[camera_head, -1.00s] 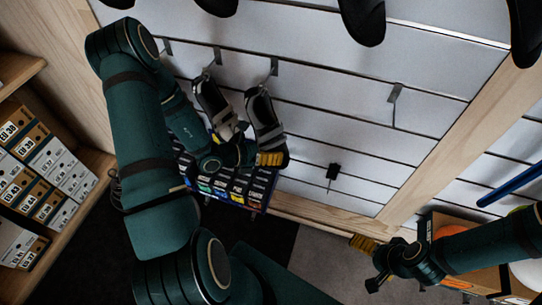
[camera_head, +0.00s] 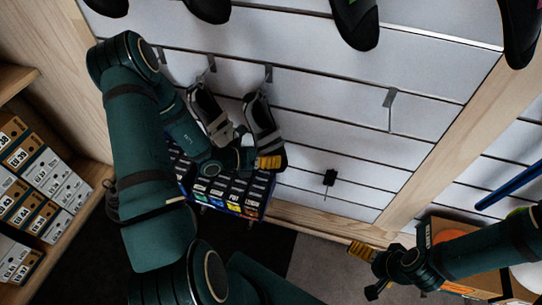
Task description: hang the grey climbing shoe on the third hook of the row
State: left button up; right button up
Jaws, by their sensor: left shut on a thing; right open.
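The hooks form a row on the white slatwall. The third hook (camera_head: 268,73) from the left is just above the heel end of a grey and black climbing shoe (camera_head: 262,122). My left gripper (camera_head: 268,161) is shut at this shoe's lower end; its fingers partly hide the toe. The shoe hangs heel up, close to the wall; I cannot tell whether its loop is on the hook. A similar grey shoe (camera_head: 207,112) hangs at the second hook (camera_head: 211,64), left of it. My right gripper (camera_head: 366,270) is open and empty at the lower right, away from the wall.
A bin of colourful small boxes (camera_head: 240,200) is below the shoes, behind my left arm. Dark shoes (camera_head: 355,22) are along the top. Another hook (camera_head: 390,98) to the right is empty. Shoeboxes (camera_head: 40,175) fill the left shelf; an orange-marked carton (camera_head: 455,230) is near my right arm.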

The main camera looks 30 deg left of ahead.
pick_arm(q)
jog(key=o, duration=1.4)
jog(key=shift+s+a, duration=0.1)
jog(key=v, duration=1.2)
jog(key=s+d+f+m+g+y, duration=0.1)
jog(key=s+d+f+m+g, duration=0.4)
jog(key=d+m, duration=0.35)
jog(key=s+d+f+m+g+y, duration=0.1)
jog(key=s+d+f+m+g, duration=0.25)
jog(key=d+m+g, duration=0.45)
jog(key=w+d+f+m+t+y, duration=0.2)
jog(key=d+m, duration=0.6)
jog(key=m, duration=0.7)
jog(key=shift+w+d+t+y, duration=0.45)
jog(key=shift+w+t, duration=0.45)
jog(key=shift+w, duration=0.25)
